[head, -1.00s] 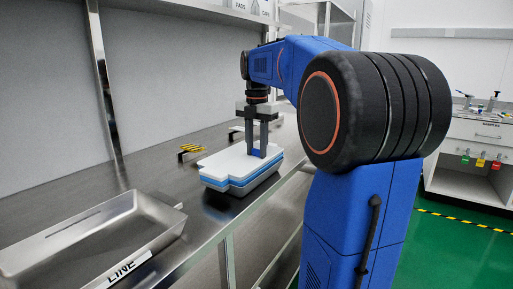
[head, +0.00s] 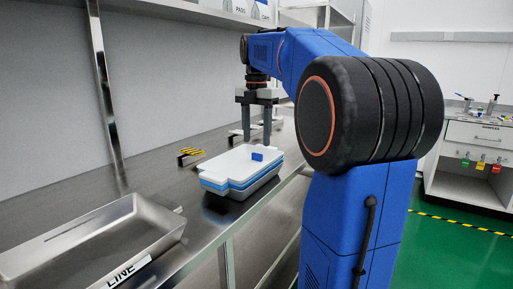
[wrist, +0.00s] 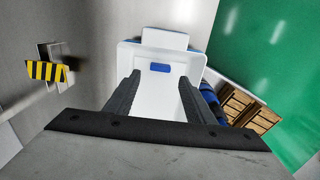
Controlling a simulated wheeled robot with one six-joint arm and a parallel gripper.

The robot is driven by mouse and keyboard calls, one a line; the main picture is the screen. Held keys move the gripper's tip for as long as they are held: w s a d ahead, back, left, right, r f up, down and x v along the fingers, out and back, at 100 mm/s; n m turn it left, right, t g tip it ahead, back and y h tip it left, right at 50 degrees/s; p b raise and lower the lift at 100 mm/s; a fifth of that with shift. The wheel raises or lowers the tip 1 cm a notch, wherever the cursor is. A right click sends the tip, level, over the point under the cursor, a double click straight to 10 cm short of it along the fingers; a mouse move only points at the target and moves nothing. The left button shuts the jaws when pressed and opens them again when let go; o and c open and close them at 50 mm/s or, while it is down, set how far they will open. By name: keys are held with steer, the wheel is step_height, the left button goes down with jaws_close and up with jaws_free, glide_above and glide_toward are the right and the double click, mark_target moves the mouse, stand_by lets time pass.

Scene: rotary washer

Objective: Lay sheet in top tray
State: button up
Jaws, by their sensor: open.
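A flat white sheet-like piece (head: 240,165) with a small upright blue tab (head: 257,156) lies on top of a blue and white stack (head: 213,186) on the steel bench. Where the sheet ends and the tray under it begins is hard to tell. In the wrist view the white top (wrist: 143,85) shows between my fingers, with the blue tab (wrist: 160,68) just beyond the fingertips. My gripper (head: 256,138) is open and empty, pointing down just above the stack, apart from the tab. It also shows in the wrist view (wrist: 160,82).
An empty-looking steel tray (head: 85,243) labelled LINE stands at the front left of the steel bench (head: 165,185). A yellow-and-black striped block (head: 190,153) sits behind the stack. A shelf runs above, and a white cabinet (head: 480,150) stands at the right. The bench between tray and stack is clear.

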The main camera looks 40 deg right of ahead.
step_height(320, 180, up, 7)
steer(key=shift+f, duration=0.2)
steer(key=shift+s, duration=0.1)
stand_by(0.5)
